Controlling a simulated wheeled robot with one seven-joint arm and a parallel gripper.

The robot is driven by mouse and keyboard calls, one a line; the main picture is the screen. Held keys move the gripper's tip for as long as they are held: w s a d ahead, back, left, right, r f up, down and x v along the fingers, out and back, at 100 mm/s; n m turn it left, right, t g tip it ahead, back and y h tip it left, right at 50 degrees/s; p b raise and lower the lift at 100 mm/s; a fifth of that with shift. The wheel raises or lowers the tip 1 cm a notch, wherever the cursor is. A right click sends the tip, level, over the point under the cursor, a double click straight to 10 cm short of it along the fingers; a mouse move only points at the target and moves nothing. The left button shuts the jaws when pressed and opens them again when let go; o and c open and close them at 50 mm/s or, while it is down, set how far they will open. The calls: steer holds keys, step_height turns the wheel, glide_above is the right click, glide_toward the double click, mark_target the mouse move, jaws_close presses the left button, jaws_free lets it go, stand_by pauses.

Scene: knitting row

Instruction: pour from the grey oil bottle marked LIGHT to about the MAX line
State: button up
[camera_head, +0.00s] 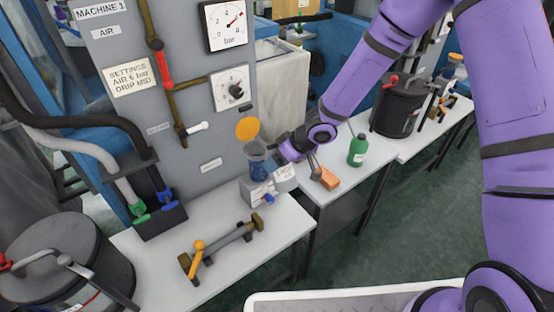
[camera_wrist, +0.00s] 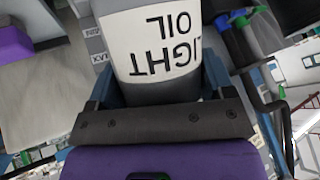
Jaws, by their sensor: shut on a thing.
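The grey oil bottle is in my gripper; its white label, reading LIGHT OIL upside down, fills the top of the wrist view (camera_wrist: 160,45). In the head view the label shows (camera_head: 285,173), tilted, beside the clear oil cup (camera_head: 257,165). The cup holds something blue, and its round orange lid (camera_head: 248,129) stands open above it. My gripper (camera_head: 290,152) is shut on the bottle, just right of the cup. The bottle's mouth is hidden, so I cannot tell whether oil flows. The MAX line and the oil level are too small to read in the head view.
A grey machine panel (camera_head: 110,45) with gauges stands behind the cup. Black pots (camera_head: 65,255) flank both sides.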

mark_target(286, 168)
steer(key=shift+s+a+r, duration=0.1)
steer(key=shift+a, duration=0.05)
steer(key=shift+s, duration=0.35)
steer(key=shift+s+d+r+n+t+y, duration=0.2)
steer(key=shift+d+n+t+y, duration=0.1)
steer(key=shift+t+y, duration=0.1)
steer(key=shift+s+d, duration=0.2)
steer(key=shift+s, duration=0.1)
steer(key=shift+s+d+r+n+t+y, duration=0.35)
steer(key=shift+s+d+t+y, duration=0.4)
steer(key=shift+t, duration=0.25)
steer(key=shift+s+d+r+n+t+y, duration=0.2)
steer(key=shift+s+d+r+t+y, duration=0.2)
steer(key=shift+s+t+y, duration=0.2)
steer(key=shift+s+d+r+n+t+y, duration=0.15)
steer(key=shift+s+d+r+t+y, duration=0.25)
steer(key=shift+s, duration=0.3)
steer(key=w+d+f+m+t+h, duration=0.1)
steer(key=w+d+m+t+h, duration=0.1)
steer(key=d, duration=0.6)
steer(key=w+d+f+m+t+h, duration=0.2)
steer(key=w+d+m+h, duration=0.2)
steer(key=d, duration=0.4)
steer(key=w+d+f+m+t+h, duration=0.2)
steer(key=d+m+h, duration=0.3)
steer(key=d, duration=0.3)
steer(key=shift+w+d+m+t+h, duration=0.15)
steer(key=shift+w+m+t+h, duration=0.2)
steer(key=shift+w+m+t, duration=0.35)
